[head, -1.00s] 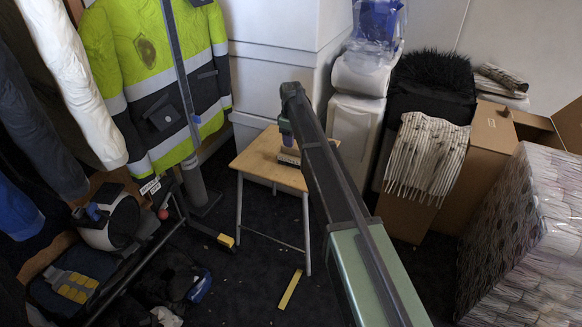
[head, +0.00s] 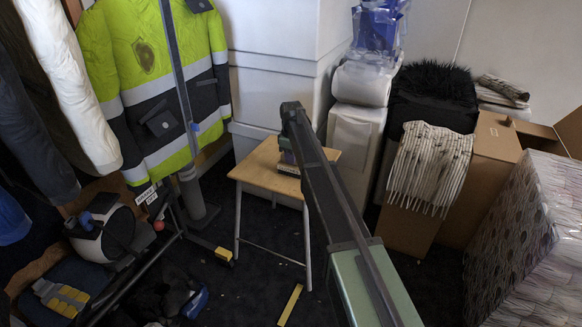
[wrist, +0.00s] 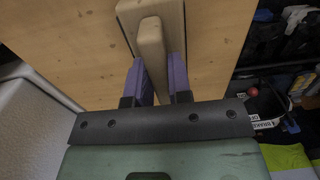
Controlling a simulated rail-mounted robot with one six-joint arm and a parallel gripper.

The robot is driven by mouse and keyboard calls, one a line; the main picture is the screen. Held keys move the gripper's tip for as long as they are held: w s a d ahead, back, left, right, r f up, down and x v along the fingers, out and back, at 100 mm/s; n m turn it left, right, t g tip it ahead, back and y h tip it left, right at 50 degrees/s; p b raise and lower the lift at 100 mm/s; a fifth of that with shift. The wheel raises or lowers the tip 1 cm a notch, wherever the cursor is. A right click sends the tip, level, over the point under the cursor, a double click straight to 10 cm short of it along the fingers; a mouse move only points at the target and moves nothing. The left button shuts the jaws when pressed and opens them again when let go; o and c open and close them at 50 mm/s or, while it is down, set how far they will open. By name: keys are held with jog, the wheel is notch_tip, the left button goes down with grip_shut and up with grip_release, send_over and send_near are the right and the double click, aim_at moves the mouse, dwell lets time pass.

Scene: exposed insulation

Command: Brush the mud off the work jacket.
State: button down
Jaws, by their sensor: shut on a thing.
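The work jacket (head: 112,48), yellow-green with dark panels and pale stripes, hangs at the left in the head view. Part of the jacket shows at the lower right of the wrist view (wrist: 286,158). A wooden brush (wrist: 151,40) is at the small wooden table. My gripper (wrist: 157,68) has its purple fingers shut on the brush's raised wooden grip. In the head view my arm hides much of the brush and gripper. The bristles are hidden.
The wooden table (head: 252,172) stands on a dark floor. White cabinets (head: 270,80) are behind it. Cardboard boxes (head: 492,165) and a patterned stack (head: 530,245) are at the right. A helmet (head: 98,232) and other gear crowd the lower left.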

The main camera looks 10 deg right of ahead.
jog(key=shift+w+r+p, duration=0.15)
jog(key=shift+r+p, duration=2.95)
jog(key=shift+f, duration=0.1)
